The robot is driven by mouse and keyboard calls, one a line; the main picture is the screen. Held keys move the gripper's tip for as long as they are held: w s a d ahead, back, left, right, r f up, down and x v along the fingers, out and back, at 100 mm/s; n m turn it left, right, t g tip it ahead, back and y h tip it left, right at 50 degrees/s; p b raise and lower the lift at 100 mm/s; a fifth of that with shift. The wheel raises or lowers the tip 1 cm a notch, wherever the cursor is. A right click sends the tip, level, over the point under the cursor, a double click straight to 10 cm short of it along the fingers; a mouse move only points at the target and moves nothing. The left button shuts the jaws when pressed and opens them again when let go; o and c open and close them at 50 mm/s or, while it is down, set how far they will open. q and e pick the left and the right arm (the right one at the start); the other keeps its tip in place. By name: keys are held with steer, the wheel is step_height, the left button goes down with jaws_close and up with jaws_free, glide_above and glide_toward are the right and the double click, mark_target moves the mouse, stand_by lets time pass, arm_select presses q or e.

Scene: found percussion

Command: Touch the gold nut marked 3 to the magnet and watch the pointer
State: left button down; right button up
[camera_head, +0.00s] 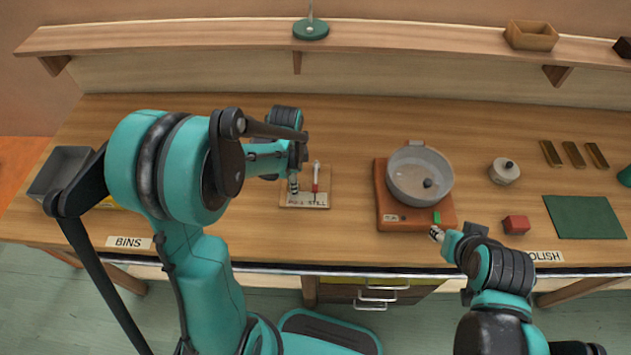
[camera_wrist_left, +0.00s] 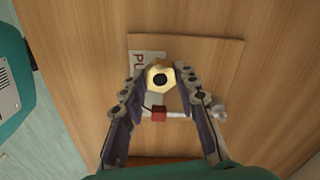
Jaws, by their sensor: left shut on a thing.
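A gold hexagonal nut (camera_wrist_left: 160,78) with a dark centre hole sits between the fingertips of my left gripper (camera_wrist_left: 161,76), which is shut on it. Its number is not readable. In the head view my left gripper (camera_head: 293,187) is over the left part of a small wooden board (camera_head: 320,201) labelled "PULL" and "STILL". A red and white pointer (camera_head: 315,178) is on the board right beside the gripper; in the wrist view its red block (camera_wrist_left: 159,114) lies just below the nut. I cannot clearly make out the magnet or any contact. My right gripper (camera_head: 437,233) is near the front edge; its jaws are unclear.
A grey bowl (camera_head: 420,177) on an orange base (camera_head: 392,218) stands right of the board. A grey bin (camera_head: 62,173) is at far left.

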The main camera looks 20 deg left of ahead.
stand_by(0.8)
arm_select(q)
steer(key=shift+s+a, duration=0.2)
steer(key=shift+a, duration=0.6)
steer(key=shift+s+a, duration=0.2)
steer(key=shift+a, duration=0.65)
steer(key=shift+s+a, duration=0.2)
steer(key=shift+a, duration=0.6)
step_height(320, 180, up, 8)
steer(key=p, duration=0.5)
steer(key=shift+p, duration=0.3)
